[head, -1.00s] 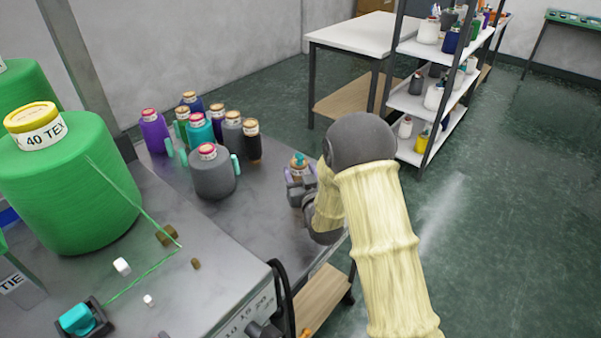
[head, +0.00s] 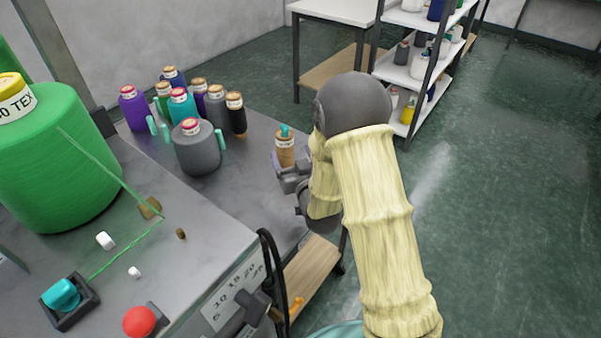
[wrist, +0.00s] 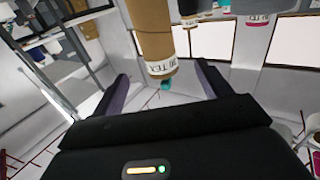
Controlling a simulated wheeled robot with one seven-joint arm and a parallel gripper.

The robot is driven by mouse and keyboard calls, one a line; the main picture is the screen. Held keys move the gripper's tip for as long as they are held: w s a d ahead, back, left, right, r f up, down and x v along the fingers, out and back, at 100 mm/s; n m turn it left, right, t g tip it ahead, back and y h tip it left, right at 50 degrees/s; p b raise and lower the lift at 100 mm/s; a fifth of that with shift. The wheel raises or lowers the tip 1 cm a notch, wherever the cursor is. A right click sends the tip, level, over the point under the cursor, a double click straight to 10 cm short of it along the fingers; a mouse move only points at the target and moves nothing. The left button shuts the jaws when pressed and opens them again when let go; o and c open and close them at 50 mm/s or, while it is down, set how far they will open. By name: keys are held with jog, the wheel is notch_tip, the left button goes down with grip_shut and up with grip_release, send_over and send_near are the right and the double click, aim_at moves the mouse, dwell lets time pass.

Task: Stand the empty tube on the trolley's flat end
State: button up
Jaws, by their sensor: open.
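The empty tube (head: 285,152) is brown with a pale label band and a teal tip on top. In the head view it stands upright on the trolley's grey flat end (head: 255,195). My gripper (head: 288,168) is low beside the tube's near side, and partly hides its foot. In the wrist view the brown tube (wrist: 150,30) shows inverted, its label end reaching toward the space between the spread fingers (wrist: 163,78). The fingers are open, with a gap visible around the tube. Whether a finger touches it cannot be told.
Several yarn cones, including a wide grey one (head: 197,150), stand on the trolley left of the tube. A machine table with a big green cone (head: 55,155) and red knob (head: 139,321) is at near left. A stocked shelf (head: 405,72) stands behind right.

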jog(key=b+v, duration=0.1)
jog(key=v, duration=0.5)
jog(key=shift+s, duration=0.2)
jog(key=shift+d, duration=0.15)
jog(key=s+d+f+m+g+h, duration=0.2)
jog(key=s+d+g+h, duration=0.2)
jog(key=d+g, duration=0.35)
jog(key=s+d+g, duration=0.3)
jog(key=s, duration=0.4)
jog(key=s+d+m+g+h, duration=0.1)
jog(key=s+d+g, duration=0.1)
jog(key=s+g, duration=0.2)
jog(key=s, duration=0.3)
jog(key=shift+s+d+r+m+h, duration=0.25)
jog(key=shift+d+r+m+h, duration=0.05)
jog(key=shift+d+r, duration=0.1)
jog(key=shift+c, duration=0.5)
